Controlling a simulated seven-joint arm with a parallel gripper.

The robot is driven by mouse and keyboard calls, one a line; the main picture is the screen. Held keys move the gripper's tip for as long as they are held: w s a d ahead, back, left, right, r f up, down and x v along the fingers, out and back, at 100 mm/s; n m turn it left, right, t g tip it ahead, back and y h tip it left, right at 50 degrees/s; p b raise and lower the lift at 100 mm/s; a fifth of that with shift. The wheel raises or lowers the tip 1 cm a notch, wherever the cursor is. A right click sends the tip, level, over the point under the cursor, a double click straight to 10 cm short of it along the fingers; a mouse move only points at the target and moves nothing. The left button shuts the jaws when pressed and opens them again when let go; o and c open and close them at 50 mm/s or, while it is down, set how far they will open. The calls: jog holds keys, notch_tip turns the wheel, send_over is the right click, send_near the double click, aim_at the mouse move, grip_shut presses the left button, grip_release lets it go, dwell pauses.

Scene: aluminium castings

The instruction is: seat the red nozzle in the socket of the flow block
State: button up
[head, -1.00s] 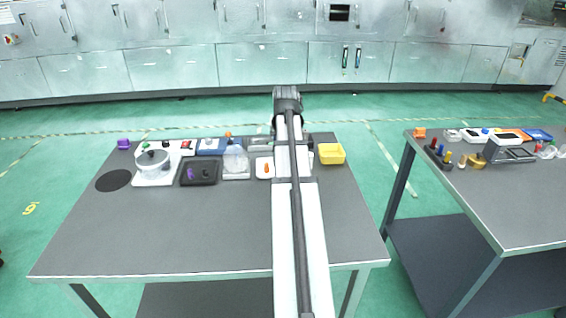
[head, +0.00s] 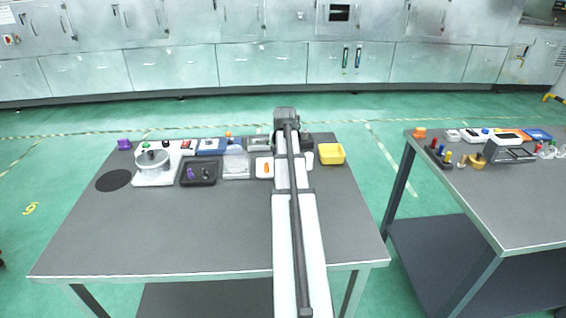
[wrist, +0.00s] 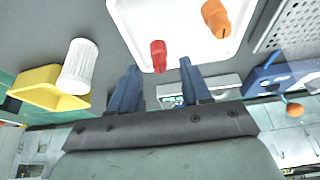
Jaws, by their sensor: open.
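The red nozzle (wrist: 158,55) lies on a white tray (wrist: 135,22) in the wrist view, near the tray's edge. An orange nozzle (wrist: 216,17) lies to its right on the same tray. My gripper (wrist: 160,66) is open and empty. Its two blue-grey fingers point at the tray, and the red nozzle shows just beyond and between their tips; the height gap cannot be told. In the head view the tray (head: 260,174) is partly behind my arm, with the orange nozzle (head: 267,168) showing; the red nozzle and fingers are hidden there. I cannot make out the flow block for certain.
A white ribbed cup (wrist: 78,67) and a yellow bin (wrist: 40,88) stand left of my gripper in the wrist view. A blue device (wrist: 268,76) is at the right. Several devices line the table's far side; the near tabletop (head: 170,235) is clear.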

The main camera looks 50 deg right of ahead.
jog(key=shift+x, duration=0.8)
jog(key=shift+c, duration=0.4)
jog(key=shift+a, duration=0.1)
grip_shut()
